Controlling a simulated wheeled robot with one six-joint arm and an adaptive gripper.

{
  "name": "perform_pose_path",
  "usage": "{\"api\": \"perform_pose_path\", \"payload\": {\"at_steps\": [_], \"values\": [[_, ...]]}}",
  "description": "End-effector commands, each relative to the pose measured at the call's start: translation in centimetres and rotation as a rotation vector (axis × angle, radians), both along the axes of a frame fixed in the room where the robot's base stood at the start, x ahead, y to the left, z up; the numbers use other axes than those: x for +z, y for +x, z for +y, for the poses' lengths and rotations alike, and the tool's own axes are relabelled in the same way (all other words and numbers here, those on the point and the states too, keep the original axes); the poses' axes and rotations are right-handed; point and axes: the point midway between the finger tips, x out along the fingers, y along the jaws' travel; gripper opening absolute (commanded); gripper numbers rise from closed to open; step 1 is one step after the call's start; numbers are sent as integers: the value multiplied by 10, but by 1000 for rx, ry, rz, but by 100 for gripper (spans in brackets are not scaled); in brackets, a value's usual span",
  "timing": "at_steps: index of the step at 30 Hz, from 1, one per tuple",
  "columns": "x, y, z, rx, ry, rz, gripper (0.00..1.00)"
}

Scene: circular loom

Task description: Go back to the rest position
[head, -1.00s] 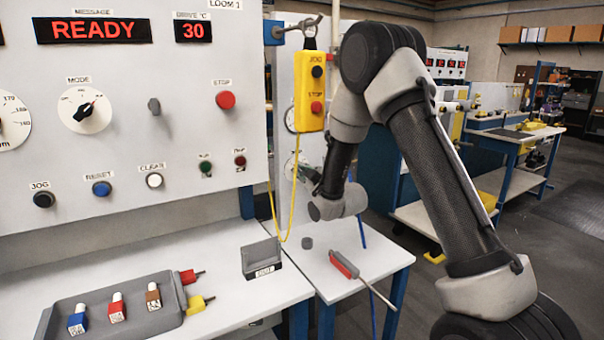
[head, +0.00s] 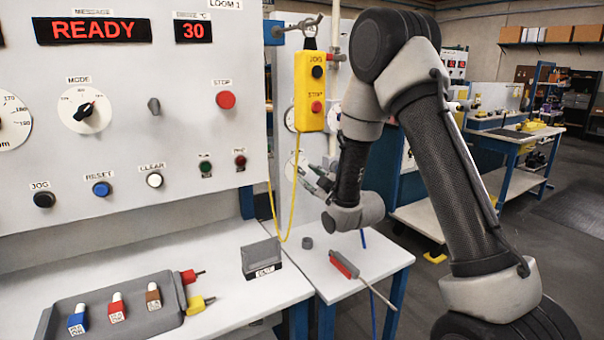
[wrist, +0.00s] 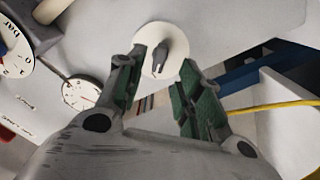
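My gripper (head: 318,178) is beside the hanging yellow pendant, at the edge of the loom's side panel. My wrist hides part of it in the head view. In the wrist view my gripper (wrist: 161,60) has its green-padded fingers spread apart with nothing held between them. A white round dial with a grey knob (wrist: 160,55) shows beyond the fingertips. I cannot tell the exact gap to it, but no finger looks closed on it.
The yellow pendant (head: 311,92) hangs on a hook, its yellow cable looping down. Below are a dark grey box (head: 262,257), a small grey cylinder (head: 307,243) and a red-handled tool (head: 344,265). A grey tray (head: 150,318) holds several labelled pieces. Floor at right is open.

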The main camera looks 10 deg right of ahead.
Motion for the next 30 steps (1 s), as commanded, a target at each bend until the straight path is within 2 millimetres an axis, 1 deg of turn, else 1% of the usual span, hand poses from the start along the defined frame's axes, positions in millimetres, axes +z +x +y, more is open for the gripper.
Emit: {"api": "perform_pose_path", "payload": {"at_steps": [1,4,16,20,22,23,26,29,30], "values": [[0,-4,-1,0,0,0,36],[0,-9,-3,0,0,0,36],[0,-9,-3,0,0,0,36],[11,-10,-9,-14,8,40,36],[23,-14,-18,-37,22,99,36],[29,-17,-24,-50,29,134,36],[51,-37,-46,-112,71,277,36],[68,-72,-71,-192,126,435,36],[74,-89,-80,-226,151,498,36]]}}
